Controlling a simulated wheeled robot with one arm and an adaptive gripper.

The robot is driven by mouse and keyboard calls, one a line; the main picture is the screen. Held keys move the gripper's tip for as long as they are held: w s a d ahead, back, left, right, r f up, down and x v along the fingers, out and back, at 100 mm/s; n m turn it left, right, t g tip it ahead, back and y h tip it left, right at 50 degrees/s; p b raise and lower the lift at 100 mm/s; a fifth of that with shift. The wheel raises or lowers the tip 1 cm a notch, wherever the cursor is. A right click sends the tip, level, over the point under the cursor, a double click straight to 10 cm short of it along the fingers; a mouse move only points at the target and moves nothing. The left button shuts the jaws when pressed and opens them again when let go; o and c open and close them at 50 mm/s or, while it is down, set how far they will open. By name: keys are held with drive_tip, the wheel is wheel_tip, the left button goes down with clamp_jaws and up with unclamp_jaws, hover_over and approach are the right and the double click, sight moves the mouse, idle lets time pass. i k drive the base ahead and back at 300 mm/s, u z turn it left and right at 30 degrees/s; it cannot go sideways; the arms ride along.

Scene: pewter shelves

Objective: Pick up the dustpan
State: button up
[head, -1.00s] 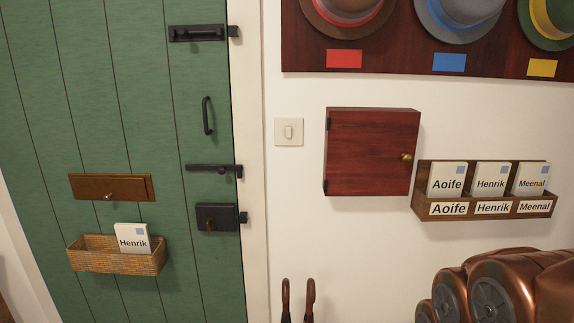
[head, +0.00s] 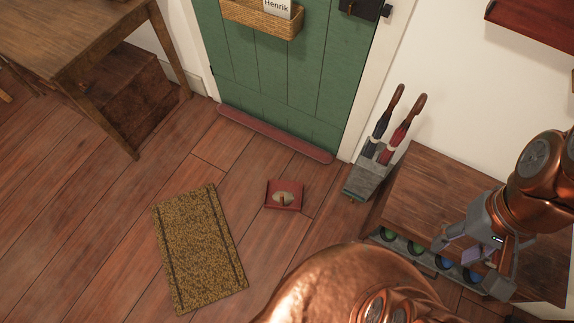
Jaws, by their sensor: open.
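A small flat red object (head: 272,199), which looks like the dustpan, lies on the wooden floor in front of the green door. A pale oval with a brown piece on it shows in its middle. I cannot make out its handle for certain. My gripper (head: 476,266) is at the right of the head view, over the wooden bench. It is open, and I see nothing between its fingers. It is well apart from the red object.
A yellow-brown doormat (head: 200,247) lies left of the red object. A red strip (head: 275,135) runs along the door's foot. An umbrella stand (head: 367,178) and the bench (head: 425,190) are at right. A wooden table (head: 80,40) stands at upper left.

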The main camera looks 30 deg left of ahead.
sight(282, 195)
drive_tip(key=u, duration=0.2)
drive_tip(key=k, duration=0.1)
drive_tip(key=u, duration=1.35)
drive_tip(key=i, duration=0.15)
drive_tip(key=z, duration=0.65)
drive_tip(key=k, duration=1.15)
drive_tip(key=i, duration=0.3)
drive_tip(key=u, duration=1)
drive_tip(key=i, duration=0.75)
drive_tip(key=u, duration=0.45)
